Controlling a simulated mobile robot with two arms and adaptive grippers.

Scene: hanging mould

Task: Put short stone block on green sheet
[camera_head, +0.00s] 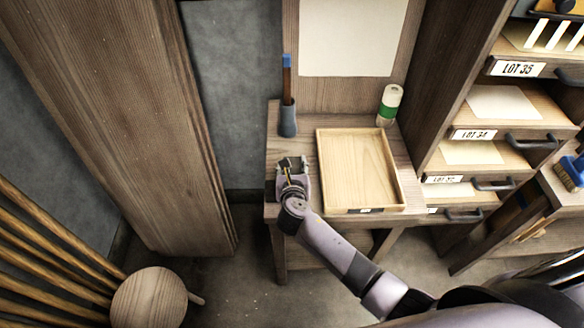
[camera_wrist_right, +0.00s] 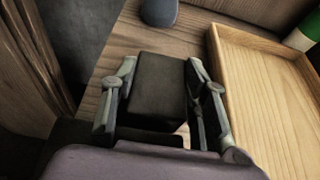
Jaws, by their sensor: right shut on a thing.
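My right gripper (camera_head: 291,165) is over the left part of the wooden table, just left of the tray. In the right wrist view, its two fingers (camera_wrist_right: 159,95) are shut on a dark stone block (camera_wrist_right: 160,82), one finger on each side. The block is mostly hidden by the gripper in the head view. I cannot tell whether the block touches the table. I cannot make out a green sheet in either view. My left gripper is not in view.
A shallow wooden tray (camera_head: 401,196), empty, lies right of the gripper. A grey cup (camera_head: 287,122) with a blue-tipped stick stands behind the gripper. A green-and-white bottle (camera_head: 389,105) stands behind the tray. Labelled drawers (camera_head: 500,134) are at right, a round stool (camera_head: 149,297) at lower left.

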